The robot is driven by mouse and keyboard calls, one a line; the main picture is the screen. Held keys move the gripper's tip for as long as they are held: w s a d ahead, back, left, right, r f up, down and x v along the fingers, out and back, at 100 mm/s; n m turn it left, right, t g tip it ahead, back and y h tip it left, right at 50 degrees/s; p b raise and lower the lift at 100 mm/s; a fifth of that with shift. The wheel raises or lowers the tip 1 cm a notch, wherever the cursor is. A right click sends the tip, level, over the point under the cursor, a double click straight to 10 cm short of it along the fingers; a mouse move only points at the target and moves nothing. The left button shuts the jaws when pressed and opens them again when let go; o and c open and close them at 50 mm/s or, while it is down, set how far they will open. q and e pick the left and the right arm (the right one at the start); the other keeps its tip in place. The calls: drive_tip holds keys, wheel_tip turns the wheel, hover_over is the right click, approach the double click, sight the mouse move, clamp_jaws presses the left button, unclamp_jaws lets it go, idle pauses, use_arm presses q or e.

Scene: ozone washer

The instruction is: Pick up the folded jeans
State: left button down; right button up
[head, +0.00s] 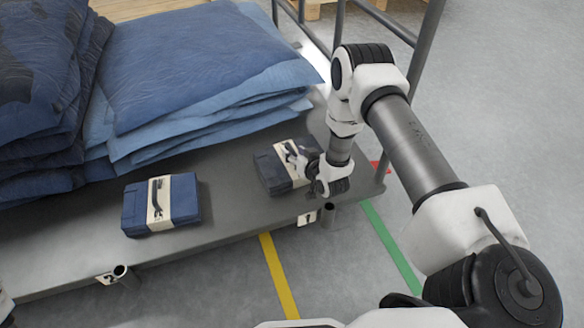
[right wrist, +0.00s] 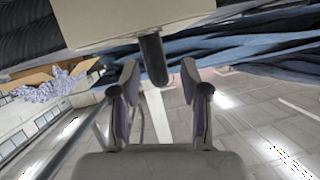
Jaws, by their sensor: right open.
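Two folded jeans bundles with cream paper bands and dark handles lie on the grey cart deck. The left bundle (head: 132,208) lies clear of my grippers. The right bundle (head: 267,172) has my right gripper (head: 297,160) over its right part. In the right wrist view its cream band (right wrist: 130,20) fills the top. The dark handle (right wrist: 153,62) reaches between the tips of my open right gripper (right wrist: 160,78), with gaps on both sides.
Large stacks of blue denim (head: 205,60) stand behind the bundles. The cart (head: 228,195) has a tubular rail (head: 425,50) at its right end. Clear floor with a yellow line (head: 278,275) and a green line (head: 390,245) lies in front.

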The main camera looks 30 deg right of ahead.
drive_tip(key=shift+r, duration=0.1)
clamp_jaws()
